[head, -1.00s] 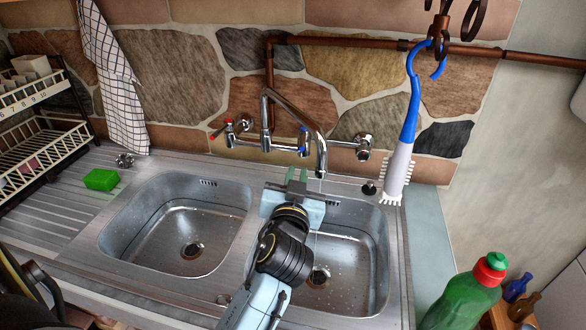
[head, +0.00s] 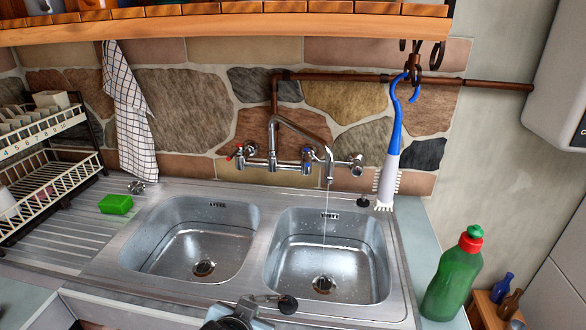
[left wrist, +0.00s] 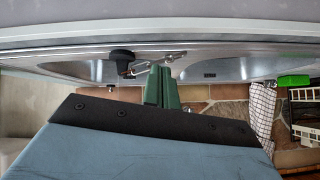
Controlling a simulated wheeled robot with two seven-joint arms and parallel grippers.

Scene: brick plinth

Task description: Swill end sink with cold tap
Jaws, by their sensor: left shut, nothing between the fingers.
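The wall tap (head: 288,140) has a red-marked handle (head: 237,151) on the left and a blue-marked cold handle (head: 308,160) on the right. Its spout (head: 328,165) points down over the right-hand end sink (head: 375,265). A thin stream of water (head: 325,225) falls from it towards the drain (head: 323,284). The steel is wet with drops. My left gripper (head: 240,314) is at the bottom edge of the head view, in front of the sinks and clear of the tap. Its green fingers (left wrist: 162,86) are together and empty in the left wrist view. My right gripper is not in view.
The left basin (head: 190,250) holds no visible stream. A small black round thing (head: 288,304) is by the front ledge. A green sponge (head: 115,204) lies on the drainer. A wooden shelf (head: 230,22) overhangs.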

